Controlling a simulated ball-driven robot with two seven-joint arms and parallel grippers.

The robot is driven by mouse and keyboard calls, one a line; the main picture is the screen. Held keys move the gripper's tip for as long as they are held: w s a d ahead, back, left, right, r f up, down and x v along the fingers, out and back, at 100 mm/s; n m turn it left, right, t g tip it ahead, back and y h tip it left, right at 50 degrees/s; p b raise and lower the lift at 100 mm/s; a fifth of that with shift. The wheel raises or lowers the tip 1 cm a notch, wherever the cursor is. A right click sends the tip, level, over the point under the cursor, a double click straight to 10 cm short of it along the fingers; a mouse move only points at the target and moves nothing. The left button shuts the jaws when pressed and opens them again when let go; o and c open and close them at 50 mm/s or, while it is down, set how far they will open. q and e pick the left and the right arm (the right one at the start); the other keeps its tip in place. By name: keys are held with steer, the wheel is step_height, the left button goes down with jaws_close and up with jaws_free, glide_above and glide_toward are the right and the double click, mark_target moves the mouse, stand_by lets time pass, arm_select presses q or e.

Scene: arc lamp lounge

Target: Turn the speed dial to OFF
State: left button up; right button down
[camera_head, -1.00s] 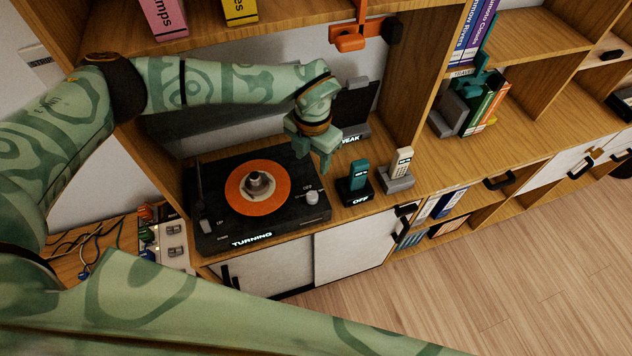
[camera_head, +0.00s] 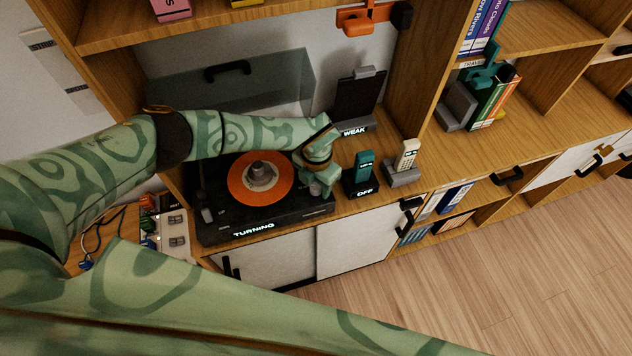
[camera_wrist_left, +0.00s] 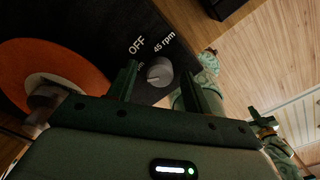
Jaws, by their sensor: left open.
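The speed dial (camera_wrist_left: 159,71) is a small grey knob at a corner of the black turntable (camera_head: 225,222), which has an orange disc (camera_head: 245,190). In the wrist view, OFF and 45 rpm are printed by the dial; another label is partly hidden by a finger. I cannot tell where the dial points. My left gripper (camera_head: 320,188) is over the dial corner; in the wrist view its open fingers (camera_wrist_left: 160,88) stand either side of the dial, with gaps. A lit sign on the turntable's front reads TURNING. What looks like my right gripper (camera_wrist_left: 258,117) shows small in the wrist view.
A teal phone (camera_head: 364,168) on a black base marked OFF and a cream phone (camera_head: 406,156) stand just right of my left gripper. A dark panel marked WEAK (camera_head: 358,100) stands behind. The clear lid (camera_head: 235,85) is raised behind the turntable. Shelf walls enclose it.

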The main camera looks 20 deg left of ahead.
arm_select(q)
steer(key=c, duration=1)
steer(key=shift+o, duration=0.2)
steer(key=shift+m, duration=0.4)
steer(key=m, duration=0.4)
steer(key=shift+m, duration=0.4)
steer(key=m+b, duration=0.1)
steer(key=m, duration=0.5)
steer(key=o, duration=1)
steer(key=shift+c, duration=0.2)
steer(key=shift+r, duration=0.1)
